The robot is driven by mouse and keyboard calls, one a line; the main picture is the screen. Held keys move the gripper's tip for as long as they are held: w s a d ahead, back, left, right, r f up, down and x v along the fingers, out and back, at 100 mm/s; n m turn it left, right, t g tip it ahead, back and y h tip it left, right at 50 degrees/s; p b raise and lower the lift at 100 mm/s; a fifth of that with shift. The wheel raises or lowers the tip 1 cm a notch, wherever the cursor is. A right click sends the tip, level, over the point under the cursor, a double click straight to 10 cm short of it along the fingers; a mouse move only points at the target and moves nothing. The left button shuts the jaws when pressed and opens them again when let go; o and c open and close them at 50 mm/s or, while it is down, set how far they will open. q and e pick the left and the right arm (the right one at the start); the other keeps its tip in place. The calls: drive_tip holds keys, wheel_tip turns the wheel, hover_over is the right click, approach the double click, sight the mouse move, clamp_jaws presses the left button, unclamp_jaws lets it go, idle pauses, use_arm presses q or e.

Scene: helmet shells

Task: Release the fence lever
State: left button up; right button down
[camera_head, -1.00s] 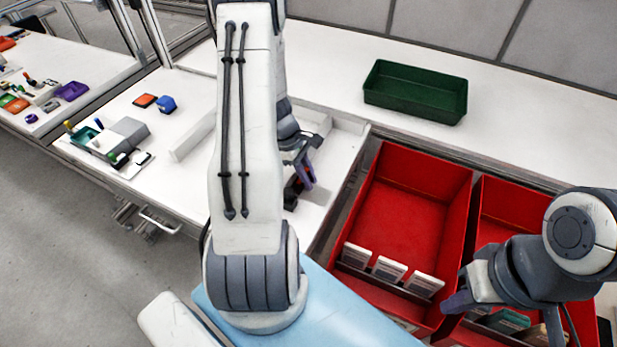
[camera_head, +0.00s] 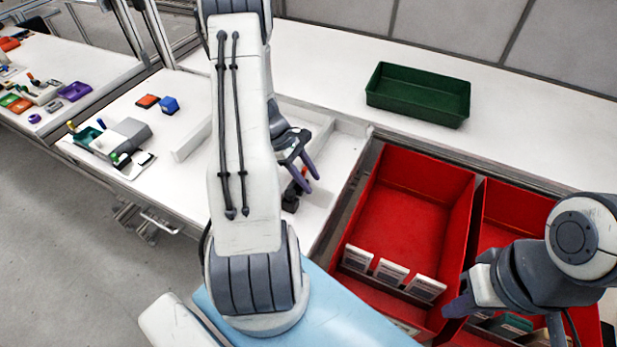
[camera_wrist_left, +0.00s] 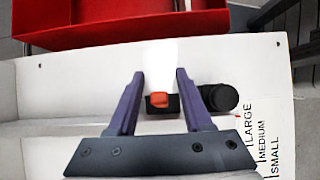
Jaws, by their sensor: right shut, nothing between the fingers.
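The fence lever (camera_wrist_left: 159,100) shows in the left wrist view as a small orange tab on a black base. In the head view the lever's black and red part (camera_head: 291,197) is partly hidden by my left gripper (camera_head: 313,184). My left gripper is open, and in the left wrist view its purple fingers (camera_wrist_left: 160,72) stand on either side of the lever in the picture, with gaps. Contact is not visible. My right gripper (camera_head: 452,307) is shut and empty over the red bins.
A size label (camera_wrist_left: 262,145) reads LARGE, MEDIUM, SMALL. Red bins (camera_head: 420,210) holding cards stand right of the fence table. A green tray (camera_head: 418,96) stands on the back table.

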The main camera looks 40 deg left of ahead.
use_arm(q)
drive_tip(key=shift+a+r, duration=0.1)
drive_tip(key=v, duration=1)
drive_tip(key=shift+b, duration=0.3)
drive_tip(key=d+r+m+g+y, duration=0.2)
drive_tip(key=d+r+m, duration=0.3)
drive_tip(key=d, duration=0.6)
drive_tip(key=d+r+m+g+y, duration=0.1)
drive_tip(key=d+r+m, duration=0.1)
drive_tip(key=d+m, duration=0.75)
drive_tip(key=s+d+r+m+t+y, duration=0.1)
drive_tip(key=s+d+r+m+y, duration=0.1)
drive_tip(key=s+d+m, duration=1.1)
drive_tip(key=shift+s+d+r+m, duration=0.35)
drive_tip(key=shift+s+d+r, duration=0.1)
drive_tip(key=shift+s+d, duration=0.65)
